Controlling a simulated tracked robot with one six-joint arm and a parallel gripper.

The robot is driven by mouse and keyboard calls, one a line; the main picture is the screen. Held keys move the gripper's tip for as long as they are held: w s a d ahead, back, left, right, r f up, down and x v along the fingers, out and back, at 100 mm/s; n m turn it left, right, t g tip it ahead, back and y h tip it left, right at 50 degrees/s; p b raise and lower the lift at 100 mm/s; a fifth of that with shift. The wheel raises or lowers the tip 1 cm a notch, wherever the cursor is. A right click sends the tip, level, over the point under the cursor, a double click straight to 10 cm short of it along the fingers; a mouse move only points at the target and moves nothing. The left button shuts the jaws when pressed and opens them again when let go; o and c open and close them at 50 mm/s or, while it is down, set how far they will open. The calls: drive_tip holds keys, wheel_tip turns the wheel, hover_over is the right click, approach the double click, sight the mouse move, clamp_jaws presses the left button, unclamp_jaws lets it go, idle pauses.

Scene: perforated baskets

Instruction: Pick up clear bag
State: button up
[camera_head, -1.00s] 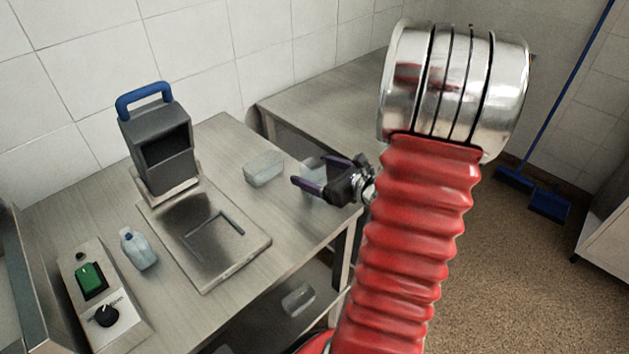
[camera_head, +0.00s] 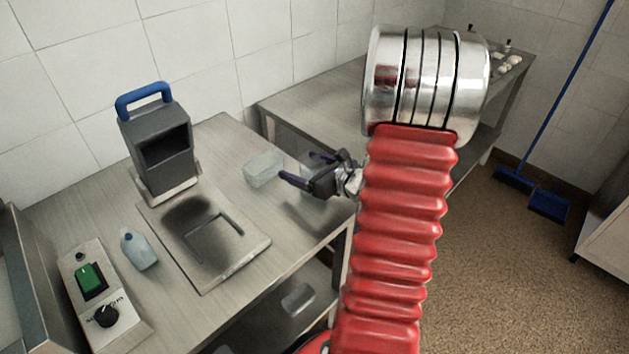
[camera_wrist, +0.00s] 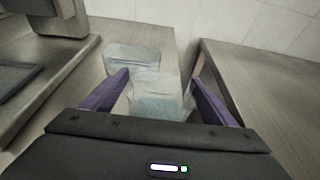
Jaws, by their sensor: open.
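A clear bag (camera_wrist: 158,95) with pale blue contents lies between my gripper's (camera_wrist: 158,78) spread purple fingers in the wrist view; I cannot tell whether they touch it. In the head view this bag (camera_head: 308,170) is partly hidden behind my gripper (camera_head: 300,169), near the table's right edge. My gripper is open. A second clear, pale block-like pack (camera_head: 264,169) lies just left of the fingertips; it also shows beyond the bag in the wrist view (camera_wrist: 131,56).
A grey machine with a blue handle (camera_head: 157,145) and a metal plate (camera_head: 225,262) stand left on the steel table (camera_head: 230,135). A small bottle (camera_head: 139,250) and a control box (camera_head: 98,300) are at the front left. Another clear pack (camera_head: 297,298) lies on the lower shelf.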

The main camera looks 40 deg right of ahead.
drive_tip(key=shift+c, duration=0.6)
drive_tip(key=c, duration=1.1)
drive_tip(key=shift+r, duration=0.1)
drive_tip(key=shift+r, duration=4.95)
